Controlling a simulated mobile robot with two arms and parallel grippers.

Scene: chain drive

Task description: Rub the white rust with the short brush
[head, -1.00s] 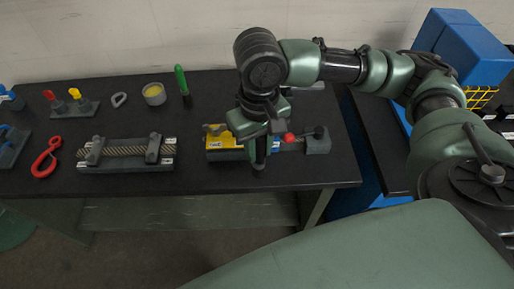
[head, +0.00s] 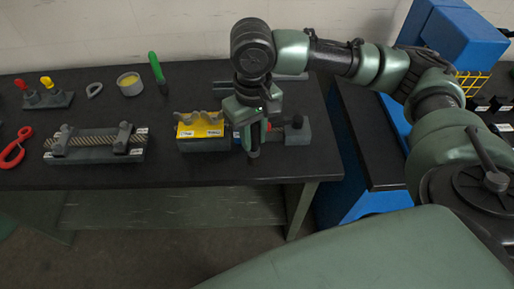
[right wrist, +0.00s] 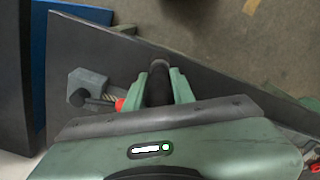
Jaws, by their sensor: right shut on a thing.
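My right gripper (head: 252,132) is above the right part of the front bench, pointing down. It is shut on a dark upright cylinder (right wrist: 158,85), probably the short brush; its lower end is hard to make out. The gripper is just right of a yellow holder (head: 200,128) with grey notches and white labels. It hides part of the fixture behind it, which ends in a grey block (head: 297,130). A ribbed strand (head: 93,142) lies in two grey clamps at left. I cannot make out white rust anywhere. My left gripper is not in view.
Along the back of the bench (head: 160,175) are a green-handled tool (head: 157,70), a round tin (head: 130,83) and a grey ring (head: 94,90). A red hook (head: 14,148) lies at left. A blue machine (head: 460,45) stands at right. The bench's front strip is clear.

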